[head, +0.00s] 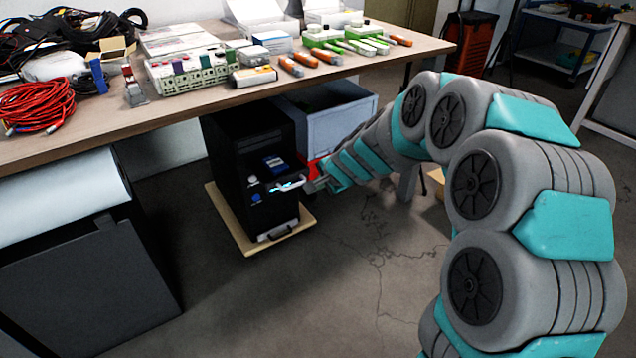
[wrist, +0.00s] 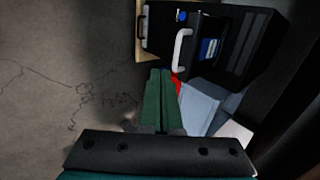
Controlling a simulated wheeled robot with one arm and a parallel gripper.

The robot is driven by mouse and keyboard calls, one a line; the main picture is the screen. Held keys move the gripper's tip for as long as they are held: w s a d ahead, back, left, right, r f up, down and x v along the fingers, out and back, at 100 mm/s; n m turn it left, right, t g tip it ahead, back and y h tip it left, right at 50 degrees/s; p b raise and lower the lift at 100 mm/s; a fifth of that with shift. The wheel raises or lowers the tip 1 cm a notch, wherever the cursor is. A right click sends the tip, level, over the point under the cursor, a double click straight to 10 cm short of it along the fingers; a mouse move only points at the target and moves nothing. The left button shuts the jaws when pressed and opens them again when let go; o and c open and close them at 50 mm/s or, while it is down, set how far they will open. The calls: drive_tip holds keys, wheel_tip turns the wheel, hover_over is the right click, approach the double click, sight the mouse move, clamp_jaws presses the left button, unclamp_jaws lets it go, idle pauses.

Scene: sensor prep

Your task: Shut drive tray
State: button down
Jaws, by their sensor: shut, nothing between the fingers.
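The black computer tower (head: 225,150) stands under the table, on a pale wooden board. A light-coloured tray handle (head: 290,184) stands out from its front, with a bluish glow beside it; how far the tray itself is out I cannot tell. In the wrist view the pale handle (wrist: 181,52) juts from the tower front, near a blue label (wrist: 209,48). My gripper (head: 314,186) is just right of the handle, very close to it in the head view. In the wrist view its green fingers (wrist: 160,75) are together and empty, with their tips just short of the handle.
The table (head: 130,118) above carries red cable, boxes and several orange and green instruments. A grey-blue bin (head: 325,125) stands behind the tower, with something red beside it. The wooden board (head: 240,238) sticks out under the tower. The concrete floor in front is open.

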drive_tip(key=w+a+r+x, duration=0.1)
drive_tip(key=x, duration=0.8)
drive_tip(key=shift+w, duration=0.25)
drive_tip(key=shift+a+r, duration=0.15)
